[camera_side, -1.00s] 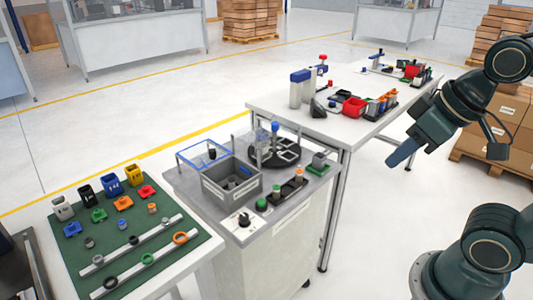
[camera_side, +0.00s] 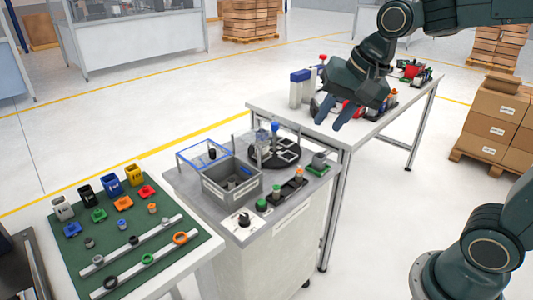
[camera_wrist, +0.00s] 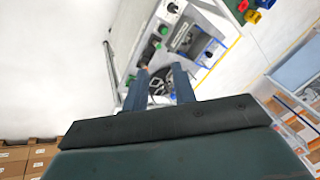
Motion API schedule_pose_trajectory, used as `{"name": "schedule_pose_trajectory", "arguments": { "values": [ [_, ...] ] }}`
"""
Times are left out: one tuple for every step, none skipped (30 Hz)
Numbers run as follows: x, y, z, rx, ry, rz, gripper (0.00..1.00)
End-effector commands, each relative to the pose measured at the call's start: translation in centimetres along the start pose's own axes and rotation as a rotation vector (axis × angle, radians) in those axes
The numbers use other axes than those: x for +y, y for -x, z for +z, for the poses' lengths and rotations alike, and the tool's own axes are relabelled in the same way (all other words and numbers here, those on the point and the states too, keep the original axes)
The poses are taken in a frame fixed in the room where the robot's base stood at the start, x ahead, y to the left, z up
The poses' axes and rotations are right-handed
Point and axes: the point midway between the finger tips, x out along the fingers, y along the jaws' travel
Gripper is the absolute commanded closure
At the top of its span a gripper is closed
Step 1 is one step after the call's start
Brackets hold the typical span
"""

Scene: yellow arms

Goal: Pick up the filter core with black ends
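My gripper (camera_side: 330,119) is in the air above the near edge of the back table in the side view, right of and above the middle workstation. Its two blue fingers are apart with nothing between them; they also show apart in the wrist view (camera_wrist: 160,76). A grey bin (camera_side: 215,197) on the workstation holds small dark and grey pieces, too small to make out. A small black-topped cylinder (camera_side: 212,152) stands inside a blue-edged clear frame (camera_side: 190,155) behind the bin. I cannot tell which piece is the filter core with black ends.
A black round turntable (camera_side: 262,160) with a clear guard and blue knob stands right of the bin. A strip with green and orange buttons (camera_side: 276,192) lies in front. The left table has a green mat (camera_side: 110,240) with colored cups and rings. The back table holds red bins and bottles.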

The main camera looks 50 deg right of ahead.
Motion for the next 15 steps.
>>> {"name": "schedule_pose_trajectory", "arguments": {
  "values": [
    [-0.8,-0.8,-0.8,-0.011,-0.062,0.003,0.73],
    [-1.2,-1.3,-1.2,-0.016,-0.103,0.004,0.73],
    [-1.8,-1.9,-1.7,-0.022,-0.155,0.004,0.73],
    [-2.2,-2.3,-2.2,-0.026,-0.196,0.004,0.73],
    [-2.6,-2.8,-2.6,-0.03,-0.235,0.005,0.73],
    [-3.1,-3.4,-3.1,-0.037,-0.288,0.006,0.73],
    [-3.5,-4.0,-3.5,-0.042,-0.328,0.007,0.73],
    [-3.9,-4.5,-3.9,-0.047,-0.368,0.009,0.73],
    [-4.3,-5.2,-4.4,-0.052,-0.422,0.011,0.73],
    [-4.7,-5.8,-4.8,-0.057,-0.462,0.012,0.73],
    [-5.0,-6.3,-5.2,-0.061,-0.502,0.013,0.73],
    [-5.5,-7.1,-5.7,-0.068,-0.555,0.016,0.73],
    [-5.8,-7.8,-6.0,-0.073,-0.596,0.019,0.73],
    [-6.1,-8.4,-6.4,-0.078,-0.636,0.022,0.73],
    [-6.5,-9.2,-6.8,-0.084,-0.69,0.025,0.73]
  ]
}}
